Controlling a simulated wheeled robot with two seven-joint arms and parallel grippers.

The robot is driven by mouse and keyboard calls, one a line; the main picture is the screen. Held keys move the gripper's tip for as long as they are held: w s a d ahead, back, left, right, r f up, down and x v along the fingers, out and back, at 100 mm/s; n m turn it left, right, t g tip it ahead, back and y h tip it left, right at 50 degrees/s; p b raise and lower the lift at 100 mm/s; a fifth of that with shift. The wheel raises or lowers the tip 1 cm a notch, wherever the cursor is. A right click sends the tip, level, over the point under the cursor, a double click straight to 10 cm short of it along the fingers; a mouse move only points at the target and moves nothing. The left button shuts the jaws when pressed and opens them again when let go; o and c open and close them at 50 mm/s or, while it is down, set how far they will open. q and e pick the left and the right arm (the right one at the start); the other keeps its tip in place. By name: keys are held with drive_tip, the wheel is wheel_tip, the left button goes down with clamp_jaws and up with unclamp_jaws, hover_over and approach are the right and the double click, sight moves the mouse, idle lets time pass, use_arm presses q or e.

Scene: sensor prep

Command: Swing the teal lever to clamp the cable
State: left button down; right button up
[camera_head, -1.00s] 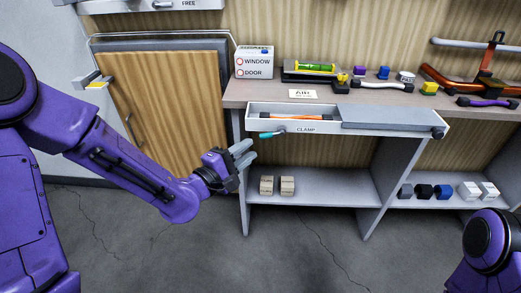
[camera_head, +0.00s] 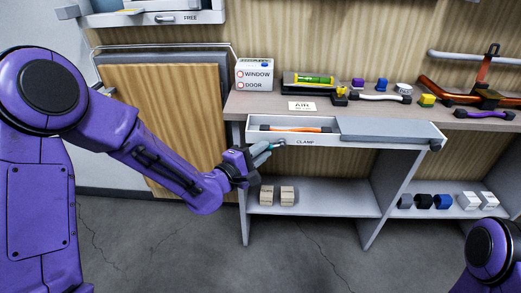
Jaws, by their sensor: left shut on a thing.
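The teal lever (camera_head: 276,145) sticks out at the front left of the white tray (camera_head: 360,145) labelled CLAMP, just under its front edge. My left gripper (camera_head: 264,151) is shut on the lever's left end; its fingers hide part of it. An orange cable (camera_head: 295,129) lies in the tray's open left part. Whether anything presses on the cable cannot be seen. My right gripper is out of view; only part of my right arm shows at the bottom right.
A grey cover (camera_head: 385,131) fills the tray's right part. Below, two wooden blocks (camera_head: 277,195) stand on the lower shelf (camera_head: 330,203). The shelf top holds a WINDOW/DOOR box (camera_head: 254,75), an AIR card (camera_head: 301,106) and several small parts. Open floor lies in front.

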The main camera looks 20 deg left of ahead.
use_arm(q)
drive_tip(key=r+m+g+p, duration=0.1)
drive_tip(key=p, duration=0.3)
drive_tip(key=shift+r+m+y, duration=0.4)
drive_tip(key=shift+f+g, duration=0.25)
drive_tip(key=shift+g, duration=0.05)
drive_tip(key=c, duration=1.4)
unclamp_jaws()
drive_tip(key=shift+o, duration=0.2)
drive_tip(key=shift+a, duration=0.1)
